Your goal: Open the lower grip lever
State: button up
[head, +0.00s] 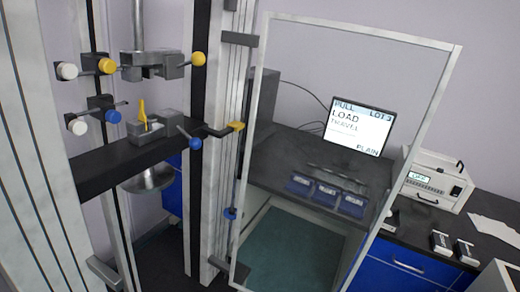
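The lower grip (150,128) sits on the dark crossbar (110,170) of the test frame at left. A small upright yellow piece (142,112) stands at its jaws. A short lever with a blue ball knob (195,143) slants down and right from this grip. A second blue knob (113,116) and a white knob (77,126) sit at its left. The upper grip (152,66) hangs above, with yellow knobs (198,58) (106,65) and a white knob (67,71). I cannot tell whether the lower jaws are apart. My gripper is not in view.
A clear framed door panel (450,110) stands right of the frame column. A yellow handle (236,126) and blue knob (230,213) are beside it. A screen (360,126), blue bins (325,192) and a white instrument (437,180) are on the dark bench.

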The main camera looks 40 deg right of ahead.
aim_at(195, 144)
jog(key=z, duration=0.6)
jog(key=k, duration=0.65)
jog(key=z, duration=0.3)
jog(key=i, duration=1.7)
jog(key=u, duration=0.05)
